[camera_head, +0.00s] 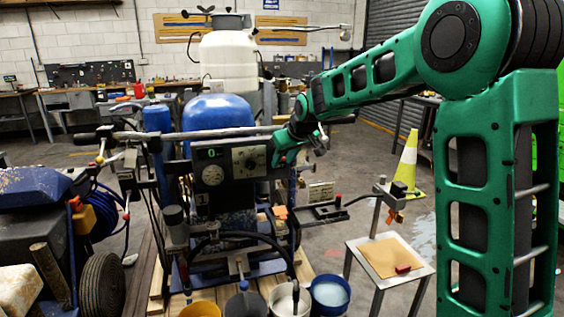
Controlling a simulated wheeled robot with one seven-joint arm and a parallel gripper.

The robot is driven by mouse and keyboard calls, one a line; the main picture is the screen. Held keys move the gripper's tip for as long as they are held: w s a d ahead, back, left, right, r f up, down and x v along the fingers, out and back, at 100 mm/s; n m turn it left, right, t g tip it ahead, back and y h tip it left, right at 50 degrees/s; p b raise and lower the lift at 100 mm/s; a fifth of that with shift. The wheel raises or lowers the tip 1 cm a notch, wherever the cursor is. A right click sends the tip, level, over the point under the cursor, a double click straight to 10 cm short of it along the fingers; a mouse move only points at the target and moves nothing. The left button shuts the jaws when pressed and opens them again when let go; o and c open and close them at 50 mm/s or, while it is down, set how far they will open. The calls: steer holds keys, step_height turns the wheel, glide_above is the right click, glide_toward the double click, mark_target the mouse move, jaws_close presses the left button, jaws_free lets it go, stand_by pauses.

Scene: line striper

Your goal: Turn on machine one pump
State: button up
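The line striper (222,215) stands in the middle on wooden pallet boards. A mark like a "1" shows low on its front. Its dark control box (212,165) has a small display with a green "0" and a round gauge. Beside it is a light panel (248,160) with a round dial. My green arm reaches in from the right. No separate pump switch can be made out.
Several buckets (330,293) stand in front of the machine. A small metal stand (390,262) holds a brown sheet and a red block. A yellow-and-white cone (408,163) stands behind it. Another machine with a wheel (102,285) is at left. Open floor lies right of centre.

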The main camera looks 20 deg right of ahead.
steer(key=v, duration=1)
steer(key=shift+r, duration=0.3)
steer(key=shift+s+d, duration=0.1)
steer(key=s+d+f+m+g+h, duration=0.15)
steer(key=s+d+f, duration=0.25)
steer(key=s+d, duration=0.45)
steer(key=s+d+f+m+g+h, duration=0.1)
steer(key=s+d+f+m+g, duration=0.25)
steer(key=s, duration=0.85)
steer(key=s+d+f+m+g, duration=0.1)
steer(key=s+f, duration=0.4)
steer(key=s, duration=0.7)
steer(key=s+d+f+m+g+y, duration=0.1)
steer(key=s+f, duration=0.4)
steer(key=s, duration=0.7)
steer(key=d+m+g, duration=0.1)
steer(key=m, duration=0.1)
steer(key=shift+d+m, duration=0.35)
steer(key=shift+m, duration=0.05)
steer(key=shift+y, duration=0.25)
